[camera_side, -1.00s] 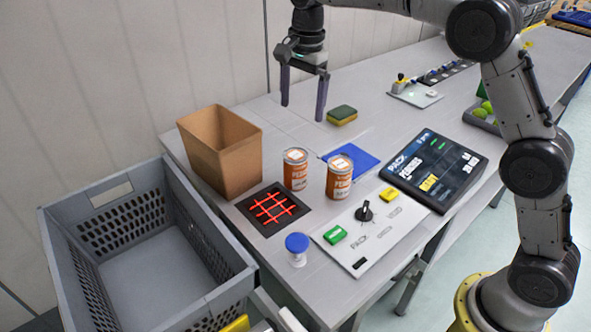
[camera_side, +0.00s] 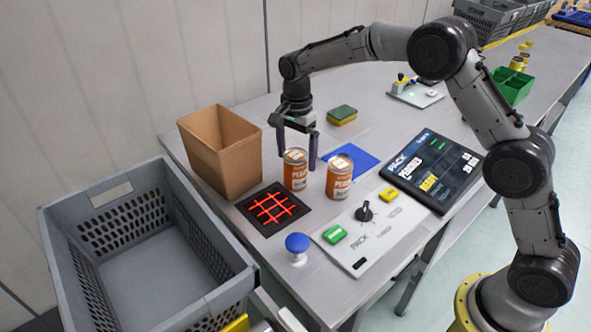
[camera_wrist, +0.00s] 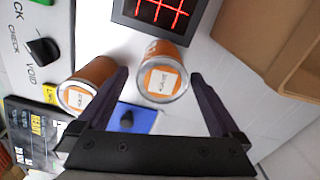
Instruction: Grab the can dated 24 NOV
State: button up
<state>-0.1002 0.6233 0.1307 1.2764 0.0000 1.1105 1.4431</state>
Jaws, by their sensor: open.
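Two orange cans with pale square labels on their lids stand upright on the table. The left can (camera_side: 295,177) is beside the black pad, and the right can (camera_side: 340,180) is at the blue mat's near edge. My gripper (camera_side: 296,158) points down at the left can, with its fingers open on either side of its top. In the wrist view, one can (camera_wrist: 162,82) shows between the open fingertips (camera_wrist: 160,76). The other can (camera_wrist: 90,80) is outside the left finger, partly hidden by it. The lid dates are too small to read surely.
A black pad with a red grid (camera_side: 272,209) and an open cardboard box (camera_side: 222,150) are left of the cans. A grey crate (camera_side: 140,225) stands in front. A panel with a knob (camera_side: 363,228), a blue-topped button (camera_side: 297,245) and a screen (camera_side: 435,170) lie nearby.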

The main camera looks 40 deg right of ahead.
jog(key=shift+w+f, duration=0.1)
jog(key=shift+f, duration=1.75)
jog(key=shift+r, duration=0.1)
grip_shut()
